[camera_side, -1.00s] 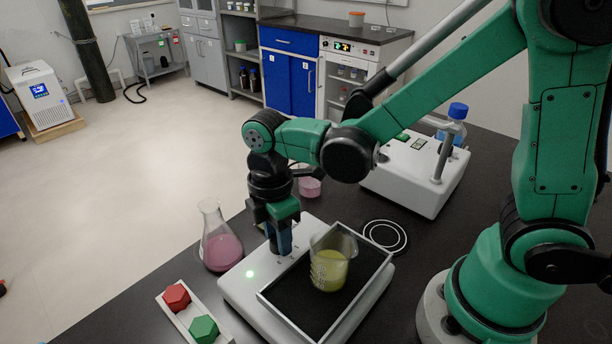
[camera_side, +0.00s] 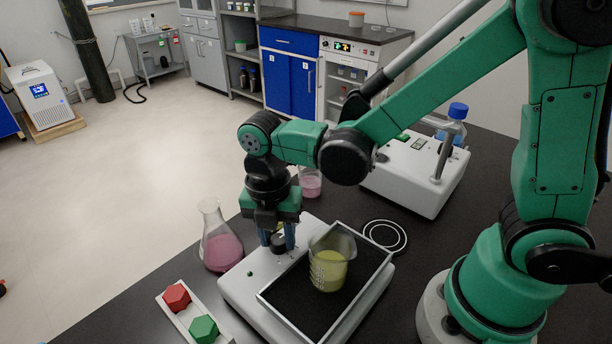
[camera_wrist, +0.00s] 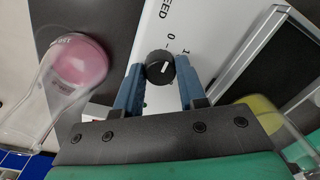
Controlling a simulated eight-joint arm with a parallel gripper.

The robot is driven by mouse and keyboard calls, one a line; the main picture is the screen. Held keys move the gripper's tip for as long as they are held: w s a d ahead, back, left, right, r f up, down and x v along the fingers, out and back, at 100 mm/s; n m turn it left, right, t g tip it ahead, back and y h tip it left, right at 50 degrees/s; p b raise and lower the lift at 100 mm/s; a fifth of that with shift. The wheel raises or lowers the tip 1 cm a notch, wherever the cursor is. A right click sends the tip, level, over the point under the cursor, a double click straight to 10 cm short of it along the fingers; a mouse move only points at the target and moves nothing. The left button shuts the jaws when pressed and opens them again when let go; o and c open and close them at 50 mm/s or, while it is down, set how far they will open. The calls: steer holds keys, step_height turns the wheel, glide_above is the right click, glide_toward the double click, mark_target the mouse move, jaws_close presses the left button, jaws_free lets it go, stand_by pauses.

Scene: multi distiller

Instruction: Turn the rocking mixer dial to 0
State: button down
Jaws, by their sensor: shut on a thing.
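The rocking mixer (camera_side: 240,290) is a white box with a framed black tray (camera_side: 300,310) on top. Its black dial (camera_wrist: 157,74) has a white pointer mark and sits beside the printed "SPEED" scale; a "0" and a "1" show just above it in the wrist view. The mark's exact alignment with the 0 is hard to tell. My gripper (camera_side: 278,240) points down over the dial, with one blue finger on each side of it, closed on it. The small indicator (camera_side: 250,273) on the mixer looks dark green, unlit.
A beaker of yellow liquid (camera_side: 328,270) stands on the tray. A flask of pink liquid (camera_side: 221,250) is close left of the mixer, and a pink beaker (camera_side: 311,184) behind. Red (camera_side: 176,297) and green (camera_side: 204,329) hexagonal pieces lie front left. A white device (camera_side: 412,175) stands behind.

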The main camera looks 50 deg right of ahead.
mark_target(276, 239)
steer(key=shift+n, duration=0.3)
steer(key=c, duration=0.5)
jaws_free()
steer(key=shift+w+a+r, duration=0.1)
steer(key=shift+r, duration=2.7)
steer(key=s+d+r+m+t, duration=0.1)
steer(key=d+m+t, duration=0.3)
steer(key=m, duration=0.8)
steer(key=d+r+m+t, duration=0.2)
steer(key=d+m, duration=0.3)
steer(key=m, duration=0.8)
steer(key=shift+s+d+t, duration=0.15)
steer(key=shift+s+t, duration=0.25)
steer(key=shift+t, duration=0.5)
